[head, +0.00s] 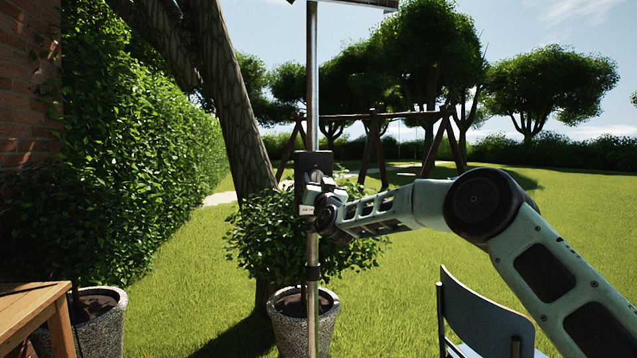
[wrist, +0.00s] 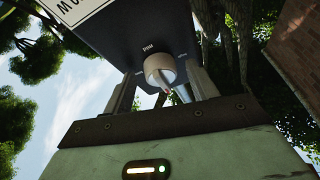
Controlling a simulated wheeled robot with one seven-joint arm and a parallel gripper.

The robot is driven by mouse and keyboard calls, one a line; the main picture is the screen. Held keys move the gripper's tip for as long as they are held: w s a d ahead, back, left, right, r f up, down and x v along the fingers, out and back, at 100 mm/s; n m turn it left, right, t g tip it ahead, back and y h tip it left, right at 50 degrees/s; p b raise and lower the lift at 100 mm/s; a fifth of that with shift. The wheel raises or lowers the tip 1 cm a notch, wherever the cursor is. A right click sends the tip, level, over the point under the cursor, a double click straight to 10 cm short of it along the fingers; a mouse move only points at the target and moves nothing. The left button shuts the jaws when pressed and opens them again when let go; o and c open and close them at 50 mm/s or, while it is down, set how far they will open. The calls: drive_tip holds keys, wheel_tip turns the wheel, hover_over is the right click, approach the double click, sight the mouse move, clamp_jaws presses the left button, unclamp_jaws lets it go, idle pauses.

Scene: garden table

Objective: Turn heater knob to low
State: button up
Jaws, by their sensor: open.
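The heater's dark control box (head: 316,160) is fixed on the metal pole. The pale round heater knob (wrist: 160,69) sticks out of the box face (wrist: 118,28) in the wrist view. Small white lettering stands by the knob, too small to read surely. My gripper (wrist: 163,82) is open, with one finger on each side of the knob; I cannot tell whether either finger touches it. In the head view my gripper (head: 313,192) is in front of the lower box and hides the knob.
The metal heater pole (head: 312,100) rises through the head view. A potted bush (head: 295,320) stands behind it. A blue-grey chair (head: 485,315) is at lower right, below my arm. A wooden table (head: 30,310) is at lower left. Open lawn (head: 190,280) lies between.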

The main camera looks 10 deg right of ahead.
drive_tip(key=c, duration=1)
drive_tip(key=shift+m, duration=0.4)
drive_tip(key=m, duration=0.1)
drive_tip(key=m+h, duration=0.1)
drive_tip(key=m+h+b, duration=0.1)
drive_tip(key=shift+a+m, duration=0.25)
drive_tip(key=shift+m, duration=0.15)
drive_tip(key=m+g+h, duration=0.1)
drive_tip(key=m, duration=0.2)
drive_tip(key=m+h, duration=0.2)
drive_tip(key=m, duration=0.1)
drive_tip(key=shift+a+r+g, duration=0.2)
drive_tip(key=shift+g, duration=0.2)
drive_tip(key=m, duration=0.2)
drive_tip(key=m+g+h+p, duration=0.1)
drive_tip(key=m, duration=0.1)
drive_tip(key=m+g, duration=0.1)
drive_tip(key=m, duration=0.1)
drive_tip(key=shift+a+r+m+h+p, duration=0.1)
drive_tip(key=shift+r+m+h+p, duration=0.2)
drive_tip(key=shift+m+p, duration=0.1)
drive_tip(key=shift+r+m+g+p, duration=0.1)
drive_tip(key=shift+m+g+p, duration=0.8)
drive_tip(key=shift+m, duration=1.2)
